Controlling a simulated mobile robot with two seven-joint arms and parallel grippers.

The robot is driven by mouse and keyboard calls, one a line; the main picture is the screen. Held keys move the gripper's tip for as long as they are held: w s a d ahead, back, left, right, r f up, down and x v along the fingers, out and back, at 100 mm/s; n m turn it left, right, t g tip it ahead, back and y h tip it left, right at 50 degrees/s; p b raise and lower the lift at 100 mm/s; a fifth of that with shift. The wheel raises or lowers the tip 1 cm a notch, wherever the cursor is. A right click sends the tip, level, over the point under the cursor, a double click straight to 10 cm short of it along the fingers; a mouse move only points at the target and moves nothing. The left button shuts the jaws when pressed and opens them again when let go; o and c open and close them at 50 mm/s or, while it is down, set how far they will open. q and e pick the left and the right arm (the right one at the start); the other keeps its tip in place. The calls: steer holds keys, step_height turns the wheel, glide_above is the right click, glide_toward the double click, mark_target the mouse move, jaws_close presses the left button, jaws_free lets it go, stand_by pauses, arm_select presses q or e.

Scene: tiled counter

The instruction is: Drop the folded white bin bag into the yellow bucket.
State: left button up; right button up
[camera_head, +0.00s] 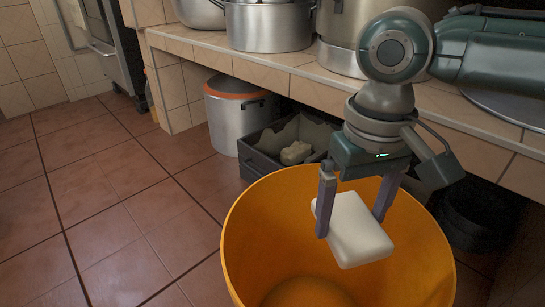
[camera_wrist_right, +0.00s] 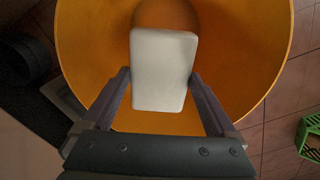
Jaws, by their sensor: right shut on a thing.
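The folded white bin bag (camera_head: 354,230) is a pale, rounded block. My right gripper (camera_head: 350,222) is shut on it, one finger on each side, and holds it tilted over the yellow bucket (camera_head: 252,222). In the right wrist view the bag (camera_wrist_right: 164,70) lies between the fingers of the right gripper (camera_wrist_right: 162,90), with the bucket's yellow inside (camera_wrist_right: 220,60) around and behind it. The bucket's visible floor is bare. My left gripper does not show in either view.
A tiled counter (camera_head: 285,82) with steel pots (camera_head: 268,25) runs behind the bucket. Under it stand a lidded steel pot with an orange rim (camera_head: 228,120) and a dark crate (camera_head: 262,160) with a pale lump in it. A green crate (camera_wrist_right: 311,138) is at the right wrist view's edge. Open tiled floor lies left.

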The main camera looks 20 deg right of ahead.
steer(key=o, duration=1)
steer(key=shift+c, duration=0.2)
steer(key=shift+r, duration=0.1)
step_height(320, 180, up, 10)
steer(key=p, duration=0.8)
